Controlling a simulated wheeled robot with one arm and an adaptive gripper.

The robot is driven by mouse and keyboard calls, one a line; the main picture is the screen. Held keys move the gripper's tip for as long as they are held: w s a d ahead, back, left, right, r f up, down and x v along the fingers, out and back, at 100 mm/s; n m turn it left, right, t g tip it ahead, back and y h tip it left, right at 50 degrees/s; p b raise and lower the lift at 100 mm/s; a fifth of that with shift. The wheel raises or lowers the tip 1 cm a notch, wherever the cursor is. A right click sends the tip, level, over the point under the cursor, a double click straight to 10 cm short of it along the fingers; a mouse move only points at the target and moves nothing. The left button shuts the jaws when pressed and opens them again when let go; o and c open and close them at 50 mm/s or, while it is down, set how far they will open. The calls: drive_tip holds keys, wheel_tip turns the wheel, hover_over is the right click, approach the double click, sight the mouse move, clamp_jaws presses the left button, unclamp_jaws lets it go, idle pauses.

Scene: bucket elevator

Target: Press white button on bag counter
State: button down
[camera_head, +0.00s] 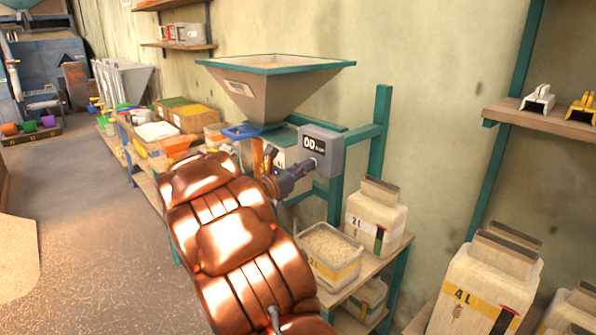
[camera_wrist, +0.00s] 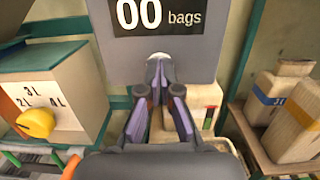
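The bag counter (camera_head: 328,143) is a grey box with a black display reading "00" on the teal frame by the hopper. In the wrist view the counter (camera_wrist: 204,52) fills the top, and its display reads "00 bags". The white button (camera_wrist: 160,57) shows below the display, at the counter's lower edge. My gripper (camera_wrist: 160,76) has its fingertips drawn together just below the button in the picture, with nothing seen between them. I cannot tell whether they touch it. In the head view my gripper (camera_head: 311,166) is at the counter's lower left, and the button is hidden.
A hopper (camera_head: 268,88) stands above. A box with a yellow knob (camera_wrist: 37,122), marked 2L, 3L and 4L, is left of my gripper. A 2 L bag (camera_head: 375,217) and a grain-filled container (camera_head: 330,252) stand on the bench below. More bags (camera_head: 487,283) are at right.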

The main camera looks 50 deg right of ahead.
drive_tip(key=shift+r, duration=0.2)
drive_tip(key=b+v, duration=0.1)
drive_tip(key=v, duration=1.3)
drive_tip(key=shift+f, duration=0.15)
drive_tip(key=shift+s, duration=0.1)
